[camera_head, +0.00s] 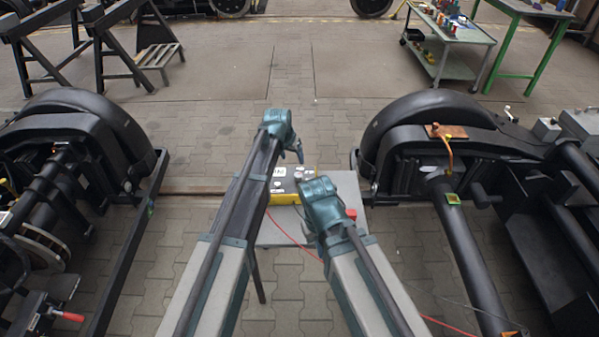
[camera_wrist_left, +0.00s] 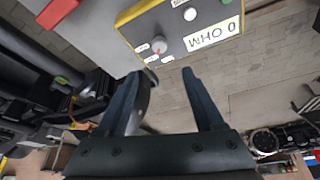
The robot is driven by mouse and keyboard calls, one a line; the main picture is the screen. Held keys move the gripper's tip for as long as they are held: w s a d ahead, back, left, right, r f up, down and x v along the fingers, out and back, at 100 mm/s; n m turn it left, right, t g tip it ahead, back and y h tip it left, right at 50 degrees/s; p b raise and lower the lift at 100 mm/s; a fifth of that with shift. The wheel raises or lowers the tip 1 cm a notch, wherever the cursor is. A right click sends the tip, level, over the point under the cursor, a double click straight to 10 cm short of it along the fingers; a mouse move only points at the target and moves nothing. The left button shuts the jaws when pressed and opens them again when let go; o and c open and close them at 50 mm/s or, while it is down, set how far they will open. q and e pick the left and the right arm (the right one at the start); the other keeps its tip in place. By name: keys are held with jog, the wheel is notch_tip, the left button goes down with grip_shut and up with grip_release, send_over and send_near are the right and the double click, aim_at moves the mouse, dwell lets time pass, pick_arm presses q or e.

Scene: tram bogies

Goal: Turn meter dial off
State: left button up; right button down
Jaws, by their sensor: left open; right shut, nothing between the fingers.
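The meter (camera_head: 281,197) is a yellow-edged grey box on a small grey table, partly hidden by my grippers in the head view. In the left wrist view the meter (camera_wrist_left: 180,22) shows upside down, with an "OHM" display (camera_wrist_left: 214,33) and a round grey dial (camera_wrist_left: 160,44) ringed by small white labels. A small red mark shows by the dial. My left gripper (camera_head: 299,156) is open and empty; its fingertips (camera_wrist_left: 161,74) point toward the dial, one to either side, with no visible contact. My right gripper (camera_head: 299,181) is shut and empty at the meter's right side.
The grey table (camera_head: 346,188) also carries a red object (camera_head: 351,214) right of the meter. A red cable (camera_head: 290,236) runs down from the meter and over the floor. Black bogies stand left (camera_head: 75,115) and right (camera_head: 425,115). A tool cart (camera_head: 450,40) stands farther back.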

aim_at(298, 174)
pick_arm(q)
jog(key=shift+f, duration=0.1)
jog(key=b+x, duration=1.2)
jog(key=x, duration=0.1)
jog(key=shift+f+b, duration=0.35)
jog(key=shift+b, duration=0.05)
jog(key=shift+w, duration=0.1)
jog(key=shift+r, duration=0.1)
grip_shut()
